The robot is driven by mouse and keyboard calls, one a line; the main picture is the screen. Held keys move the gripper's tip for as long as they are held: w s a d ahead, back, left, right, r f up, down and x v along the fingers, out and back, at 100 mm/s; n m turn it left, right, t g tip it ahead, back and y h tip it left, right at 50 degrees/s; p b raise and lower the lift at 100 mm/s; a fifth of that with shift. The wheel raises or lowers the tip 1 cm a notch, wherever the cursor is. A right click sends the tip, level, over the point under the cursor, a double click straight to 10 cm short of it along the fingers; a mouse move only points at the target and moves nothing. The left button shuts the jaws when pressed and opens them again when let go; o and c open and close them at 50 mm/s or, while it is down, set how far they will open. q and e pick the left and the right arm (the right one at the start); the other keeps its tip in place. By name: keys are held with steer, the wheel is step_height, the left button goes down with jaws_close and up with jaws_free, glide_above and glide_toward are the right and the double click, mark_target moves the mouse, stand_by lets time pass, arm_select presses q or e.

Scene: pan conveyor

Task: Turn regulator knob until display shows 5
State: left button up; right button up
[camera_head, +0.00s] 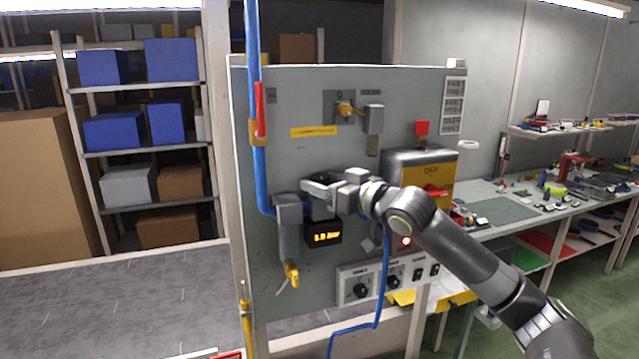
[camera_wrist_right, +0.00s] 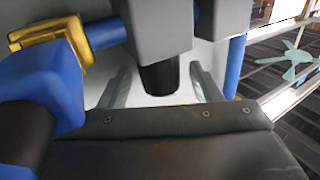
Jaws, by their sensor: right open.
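The regulator (camera_head: 320,211) is a grey block on the panel, with the blue pipe to its left. Its black knob (camera_wrist_right: 160,76) shows in the right wrist view, below a grey body. The display (camera_head: 323,236) under the regulator glows orange and seems to read about 1.8 bar, though the digits are small. My right gripper (camera_head: 316,189) is at the regulator in the head view. In the wrist view its two fingers (camera_wrist_right: 162,90) are open, one on each side of the knob, with gaps showing. Contact cannot be seen. My left gripper is not in view.
The grey panel (camera_head: 300,120) also carries a yellow valve handle (camera_head: 291,274), a yellow box with a red handle (camera_head: 425,181) and a dial strip (camera_head: 385,279) below. A blue hose hangs beside the display. A cluttered workbench (camera_head: 497,211) stands right.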

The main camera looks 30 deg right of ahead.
steer(key=shift+s, duration=0.15)
steer(key=shift+r, duration=0.1)
steer(key=shift+c, duration=2.3)
steer(key=c, duration=0.5)
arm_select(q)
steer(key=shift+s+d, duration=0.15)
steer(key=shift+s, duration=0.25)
arm_select(e)
steer(key=shift+c, duration=0.2)
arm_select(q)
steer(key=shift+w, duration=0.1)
